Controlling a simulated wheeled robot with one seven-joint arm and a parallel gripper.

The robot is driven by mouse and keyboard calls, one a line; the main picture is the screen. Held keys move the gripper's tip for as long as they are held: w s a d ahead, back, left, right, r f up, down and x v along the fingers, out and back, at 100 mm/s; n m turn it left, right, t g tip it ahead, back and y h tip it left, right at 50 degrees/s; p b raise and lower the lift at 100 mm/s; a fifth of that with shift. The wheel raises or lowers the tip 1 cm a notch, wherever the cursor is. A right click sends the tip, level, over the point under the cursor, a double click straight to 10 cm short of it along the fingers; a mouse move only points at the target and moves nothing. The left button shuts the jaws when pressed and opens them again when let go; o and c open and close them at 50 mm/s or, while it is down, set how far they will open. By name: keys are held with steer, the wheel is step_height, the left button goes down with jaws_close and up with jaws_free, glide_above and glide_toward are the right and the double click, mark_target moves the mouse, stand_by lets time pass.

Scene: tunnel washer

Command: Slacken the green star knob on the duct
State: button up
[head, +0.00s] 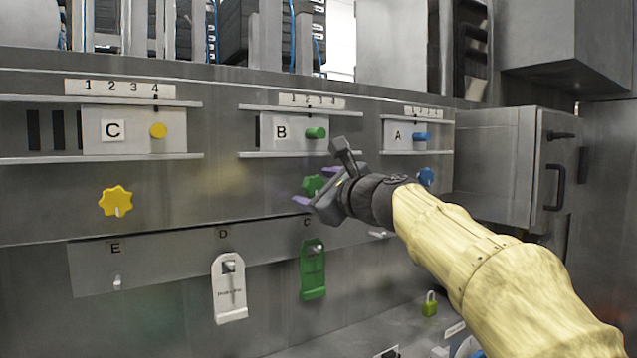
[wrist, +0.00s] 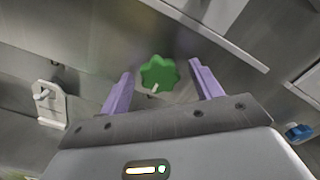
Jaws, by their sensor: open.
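The green star knob (head: 313,185) is on the grey duct face below slide plate B, partly hidden by my gripper in the head view. In the wrist view the green star knob (wrist: 158,74) is whole, with a pale pointer mark at its lower edge. My gripper (head: 316,187) is open in front of it. In the wrist view my gripper (wrist: 158,90) shows its two purple fingers spread, one on each side of the knob with gaps between. I cannot tell how far the fingertips are from the duct face.
A yellow star knob (head: 116,201) sits left, a blue knob (head: 426,177) right. Slide plates C (head: 113,131), B (head: 280,131) and A (head: 400,135) run above. A white tag (head: 229,288) and green tag (head: 313,270) hang below. A handled box (head: 510,165) juts out right.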

steer(key=shift+s, duration=0.1)
steer(key=c, duration=1)
steer(key=shift+o, duration=0.2)
